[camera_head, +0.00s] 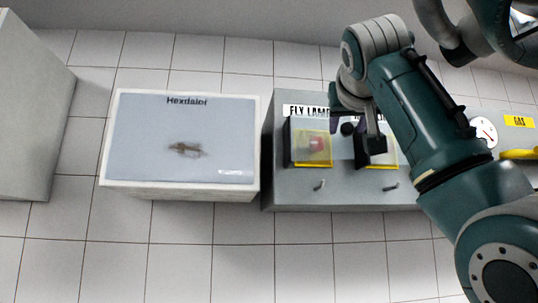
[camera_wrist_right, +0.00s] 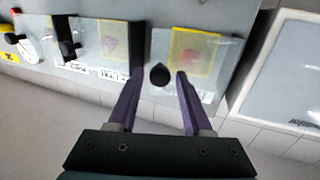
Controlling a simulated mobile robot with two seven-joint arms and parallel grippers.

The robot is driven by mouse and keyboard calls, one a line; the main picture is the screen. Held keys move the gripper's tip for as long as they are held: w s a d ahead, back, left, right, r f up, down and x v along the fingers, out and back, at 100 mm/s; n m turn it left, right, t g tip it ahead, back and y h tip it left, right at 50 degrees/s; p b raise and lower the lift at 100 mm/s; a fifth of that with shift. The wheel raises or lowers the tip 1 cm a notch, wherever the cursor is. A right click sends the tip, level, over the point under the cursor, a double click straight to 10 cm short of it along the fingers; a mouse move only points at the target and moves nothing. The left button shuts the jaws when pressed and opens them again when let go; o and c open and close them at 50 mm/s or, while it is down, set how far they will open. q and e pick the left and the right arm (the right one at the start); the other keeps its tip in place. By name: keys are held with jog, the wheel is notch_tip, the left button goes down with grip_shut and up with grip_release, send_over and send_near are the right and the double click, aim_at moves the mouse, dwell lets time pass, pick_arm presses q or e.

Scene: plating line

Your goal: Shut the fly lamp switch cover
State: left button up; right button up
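The fly lamp switch (camera_head: 311,146) sits on the grey panel box under the "FLY LAMP" label. A red button shows through its yellow-edged, clear cover. In the right wrist view the yellow-framed switch (camera_wrist_right: 195,52) shows upside down. I cannot tell whether the cover lies flush. My right gripper (camera_head: 354,120) is over the panel, just right of this switch. Its two purple fingers (camera_wrist_right: 160,82) are apart, with a black knob (camera_wrist_right: 160,75) seen between them and nothing clearly held. My left gripper is not seen.
A second yellow-framed switch (camera_head: 385,163) is partly hidden by my right arm. A gauge (camera_head: 484,132) and "GAS" label (camera_head: 518,121) are at the right. A white box with a blue-grey top (camera_head: 181,130) stands left. The tiled area in front is clear.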

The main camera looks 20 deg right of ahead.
grip_shut()
dwell(1.1)
